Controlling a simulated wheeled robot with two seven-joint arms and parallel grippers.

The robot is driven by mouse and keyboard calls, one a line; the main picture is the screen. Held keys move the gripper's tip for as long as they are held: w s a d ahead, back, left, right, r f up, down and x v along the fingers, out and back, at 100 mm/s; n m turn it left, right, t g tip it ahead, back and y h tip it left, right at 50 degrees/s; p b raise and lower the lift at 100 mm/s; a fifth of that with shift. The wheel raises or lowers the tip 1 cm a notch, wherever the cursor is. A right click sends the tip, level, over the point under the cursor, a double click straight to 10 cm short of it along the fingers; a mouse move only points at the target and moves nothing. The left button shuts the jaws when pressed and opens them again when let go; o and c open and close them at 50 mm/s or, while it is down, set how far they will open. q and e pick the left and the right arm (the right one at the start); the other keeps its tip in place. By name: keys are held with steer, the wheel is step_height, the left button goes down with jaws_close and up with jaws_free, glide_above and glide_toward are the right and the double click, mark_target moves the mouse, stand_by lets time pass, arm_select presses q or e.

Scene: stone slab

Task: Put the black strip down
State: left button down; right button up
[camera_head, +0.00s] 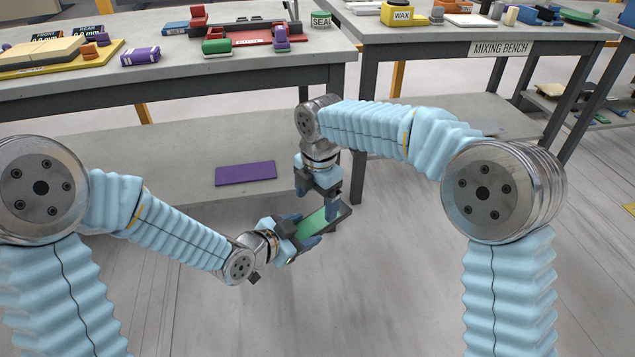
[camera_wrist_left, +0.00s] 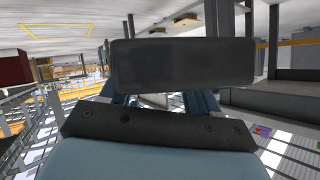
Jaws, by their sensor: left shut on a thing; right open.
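The black strip (camera_wrist_left: 182,62) is a flat dark slab across the upper middle of the left wrist view. In the head view, the strip (camera_head: 345,214) shows a dark far end and a green upper face. My left gripper (camera_head: 303,230) is shut on its near end and holds it tilted in the air, its far end pointing up and right. My right gripper (camera_head: 318,199) is open above the strip's far part, fingers pointing down. One right finger overlaps the strip in the picture; I cannot tell whether they touch.
A purple plate (camera_head: 246,173) lies on the low grey shelf (camera_head: 180,180) of the left bench. The mixing bench (camera_head: 500,47) stands at the back right with its legs close to my right arm. Both bench tops carry several items. Bare floor lies below my grippers.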

mark_target(315, 218)
step_height(315, 218, down, 6)
steer(key=shift+w+a+f, duration=0.1)
steer(key=shift+w, duration=0.05)
arm_select(q)
steer(key=shift+s+d, duration=0.1)
steer(key=shift+d, duration=0.05)
arm_select(e)
steer(key=shift+w, duration=0.1)
steer(key=c, duration=1.3)
arm_select(q)
steer(key=shift+c, duration=2.1)
jaws_free()
steer(key=shift+d, duration=0.1)
arm_select(e)
steer(key=shift+a+r, duration=0.1)
steer(key=shift+r, duration=0.1)
steer(key=shift+c, duration=0.9)
arm_select(q)
steer(key=shift+o, duration=1.2)
steer(key=shift+a, duration=0.25)
